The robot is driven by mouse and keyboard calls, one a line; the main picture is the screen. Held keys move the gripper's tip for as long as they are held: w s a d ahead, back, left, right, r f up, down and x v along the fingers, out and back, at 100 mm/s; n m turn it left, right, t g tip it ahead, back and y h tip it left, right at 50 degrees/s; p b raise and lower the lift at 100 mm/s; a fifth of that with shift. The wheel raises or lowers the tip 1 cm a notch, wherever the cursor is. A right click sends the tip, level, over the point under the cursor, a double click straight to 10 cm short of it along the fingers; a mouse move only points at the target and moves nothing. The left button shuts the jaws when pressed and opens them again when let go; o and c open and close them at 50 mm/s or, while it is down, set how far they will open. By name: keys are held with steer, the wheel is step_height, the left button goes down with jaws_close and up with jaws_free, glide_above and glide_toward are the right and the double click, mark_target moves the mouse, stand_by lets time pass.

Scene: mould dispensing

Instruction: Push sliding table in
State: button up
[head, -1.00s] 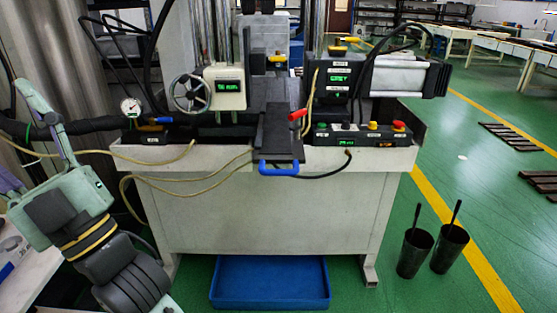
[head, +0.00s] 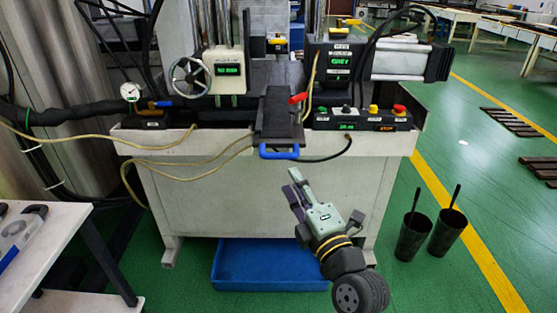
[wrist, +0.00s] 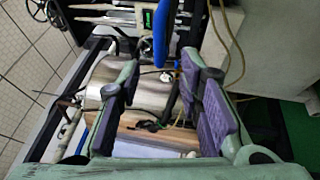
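The sliding table (head: 273,119) is a dark narrow plate sticking out over the front edge of the machine bench, with a red-tipped lever (head: 298,98) beside it. Its blue handle (head: 279,153) hangs at the front end. My gripper (head: 292,183) is below and slightly right of the handle, apart from it in the head view. In the wrist view my gripper (wrist: 160,62) has its two purple-padded fingers spread with nothing between the pads. A blue bar (wrist: 160,36), likely the handle, shows ahead near the fingertips; the wrist view does not settle contact.
The pale bench (head: 205,195) stands close behind my gripper. A control box (head: 362,118) with buttons sits right of the sliding table. A blue tray (head: 268,268) lies under the bench. Two black buckets (head: 413,237) stand on the floor at right. A white side table (head: 45,245) is at left.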

mark_target(280, 158)
steer(key=p+x, duration=0.1)
steer(key=x, duration=0.8)
steer(key=shift+r+p, duration=0.2)
steer(key=shift+p, duration=0.1)
steer(key=shift+w+a, duration=0.15)
steer(key=shift+w, duration=0.2)
steer(key=shift+c, duration=0.6)
jaws_close()
